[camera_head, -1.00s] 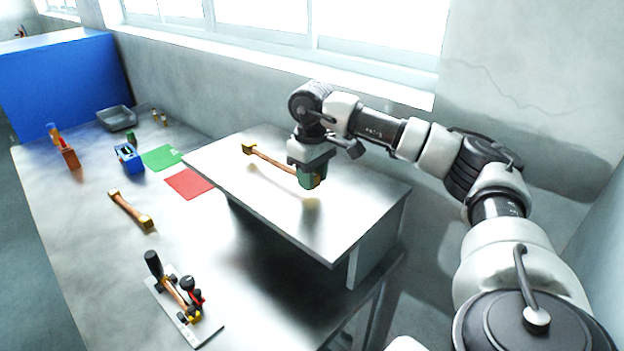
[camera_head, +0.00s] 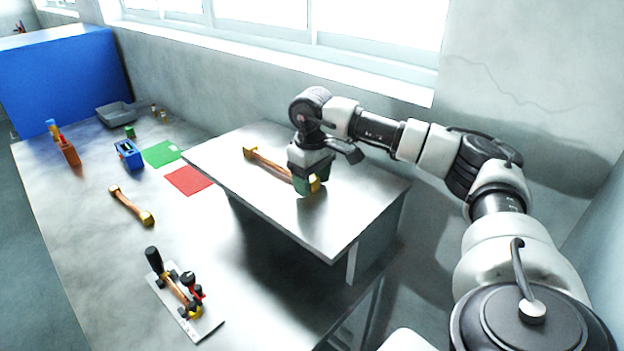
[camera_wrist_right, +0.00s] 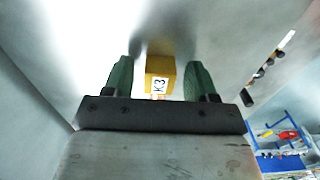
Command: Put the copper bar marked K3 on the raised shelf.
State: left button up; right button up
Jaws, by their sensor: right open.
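The copper bar marked K3 (camera_head: 268,163), with yellow end blocks, lies on the raised shelf (camera_head: 250,215). Its label reads K3 on the near yellow block in the right wrist view (camera_wrist_right: 160,74). My right gripper (camera_head: 308,184), with green fingers, is at that near end. It is open, with a finger on each side of the block and a gap at both sides in the wrist view (camera_wrist_right: 159,80). The gripper hides part of the bar's near end in the head view. My left gripper is not in view.
A similar bar (camera_head: 130,206) lies on the table left of the shelf, and another sits in a clamp fixture (camera_head: 190,318) at the front. Red (camera_head: 189,180) and green (camera_head: 161,154) mats, a blue holder (camera_head: 128,154) and a grey tray (camera_head: 116,113) are farther back. The shelf's right part is clear.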

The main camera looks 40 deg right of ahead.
jog(key=shift+r, duration=0.4)
notch_tip(320, 180, up, 11)
jog(key=b, duration=0.1)
jog(key=shift+r, duration=0.2)
